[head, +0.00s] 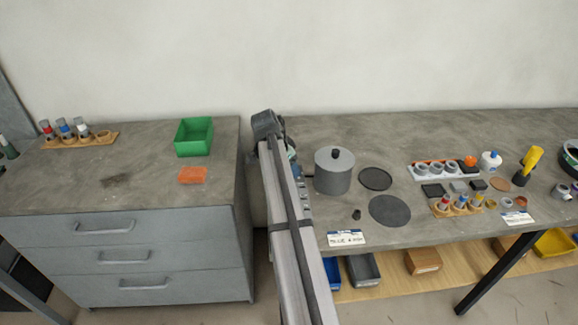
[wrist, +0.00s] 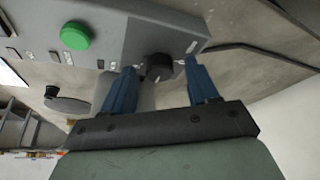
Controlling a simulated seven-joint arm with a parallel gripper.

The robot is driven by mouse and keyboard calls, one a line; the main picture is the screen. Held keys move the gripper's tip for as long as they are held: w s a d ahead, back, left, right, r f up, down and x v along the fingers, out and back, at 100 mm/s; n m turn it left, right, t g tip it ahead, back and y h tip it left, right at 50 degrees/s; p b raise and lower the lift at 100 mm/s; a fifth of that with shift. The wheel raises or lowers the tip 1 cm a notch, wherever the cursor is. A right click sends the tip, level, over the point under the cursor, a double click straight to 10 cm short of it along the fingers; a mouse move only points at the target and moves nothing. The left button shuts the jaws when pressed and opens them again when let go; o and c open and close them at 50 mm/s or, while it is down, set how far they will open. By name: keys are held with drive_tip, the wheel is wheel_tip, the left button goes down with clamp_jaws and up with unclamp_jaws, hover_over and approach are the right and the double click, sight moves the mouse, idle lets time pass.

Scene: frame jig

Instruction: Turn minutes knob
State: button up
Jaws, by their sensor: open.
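In the wrist view, a dark round knob (wrist: 158,67) sits on the front of a grey panel box (wrist: 120,28). A pale label is beside the knob. I cannot read whether it is the minutes knob. My gripper (wrist: 160,82) is open, with its two blue fingers on either side of the knob. I cannot tell whether they touch it. In the head view, my arm hides most of the box and the knob, and my gripper is not clearly seen there.
A large green button (wrist: 75,36) is on the same panel, left of the knob. In the head view, a grey lidded pot (head: 333,176) stands right of my arm.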

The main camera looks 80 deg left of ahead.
drive_tip(key=shift+f, duration=0.1)
drive_tip(key=shift+c, duration=0.2)
drive_tip(key=c, duration=1)
drive_tip(key=n, duration=0.1)
drive_tip(key=n+g+y, duration=0.1)
drive_tip(key=n, duration=0.1)
drive_tip(key=shift+w+d+n, duration=0.15)
drive_tip(key=shift+n, duration=0.15)
drive_tip(key=n+g, duration=0.1)
drive_tip(key=n, duration=0.1)
drive_tip(key=n+y, duration=0.1)
drive_tip(key=n, duration=0.2)
drive_tip(key=shift+w+g, duration=0.15)
drive_tip(key=shift+g, duration=0.25)
drive_tip(key=n+g, duration=0.1)
drive_tip(key=n, duration=0.4)
drive_tip(key=shift+w+g, duration=0.15)
drive_tip(key=shift+g, duration=0.25)
drive_tip(key=shift+w+n+g, duration=0.1)
drive_tip(key=shift+n+g, duration=0.7)
drive_tip(key=shift+n, duration=1.3)
